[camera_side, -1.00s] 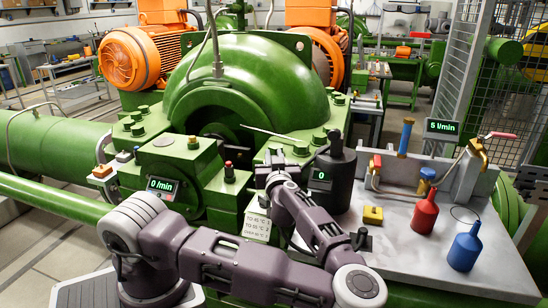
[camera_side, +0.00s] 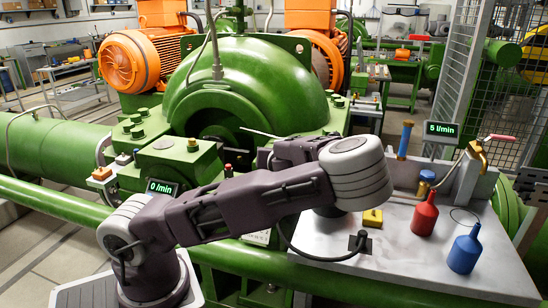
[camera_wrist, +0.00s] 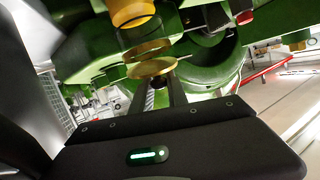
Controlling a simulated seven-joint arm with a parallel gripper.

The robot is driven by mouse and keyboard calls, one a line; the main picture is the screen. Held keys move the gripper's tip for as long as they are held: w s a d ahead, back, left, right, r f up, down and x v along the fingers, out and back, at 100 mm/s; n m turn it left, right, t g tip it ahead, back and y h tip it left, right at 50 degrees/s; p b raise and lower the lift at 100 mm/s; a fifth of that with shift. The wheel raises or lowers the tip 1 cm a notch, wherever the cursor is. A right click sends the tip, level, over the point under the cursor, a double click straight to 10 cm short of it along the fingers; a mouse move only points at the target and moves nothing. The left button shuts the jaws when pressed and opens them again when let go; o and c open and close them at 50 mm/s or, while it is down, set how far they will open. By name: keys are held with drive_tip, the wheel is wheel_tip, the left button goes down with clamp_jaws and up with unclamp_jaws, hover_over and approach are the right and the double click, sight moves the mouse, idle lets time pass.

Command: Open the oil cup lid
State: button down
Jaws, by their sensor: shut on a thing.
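In the wrist view, my gripper (camera_wrist: 160,84) has its two dark fingers close together at a round brass lid (camera_wrist: 152,69). The fingers are shut on the lid near its lower edge. The lid appears tilted, with a dull gold part (camera_wrist: 146,49) just above it; I cannot tell whether they touch. An amber-yellow round part (camera_wrist: 130,12) shows further up, cut by the frame edge. In the side view my own arm hides the gripper and the lid.
Green machine housing (camera_wrist: 215,65) surrounds the lid closely. In the side view, a red bottle (camera_side: 425,215), a blue bottle (camera_side: 465,249) and a yellow block (camera_side: 373,217) stand on the grey bench (camera_side: 395,262). A gauge reads 0 l/min (camera_side: 162,187).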

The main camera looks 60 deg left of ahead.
drive_tip(key=shift+w+a+r+m+g+h, duration=0.35)
drive_tip(key=shift+g+h, duration=0.2)
drive_tip(key=shift+h, duration=0.25)
drive_tip(key=shift+w+a+r+m+g+h, duration=0.2)
drive_tip(key=shift+w+a+m+g+h, duration=0.1)
drive_tip(key=shift+g+h, duration=0.4)
drive_tip(key=c, duration=1.4)
unclamp_jaws()
drive_tip(key=shift+o, duration=0.2)
drive_tip(key=v, duration=0.7)
drive_tip(key=shift+r, duration=0.15)
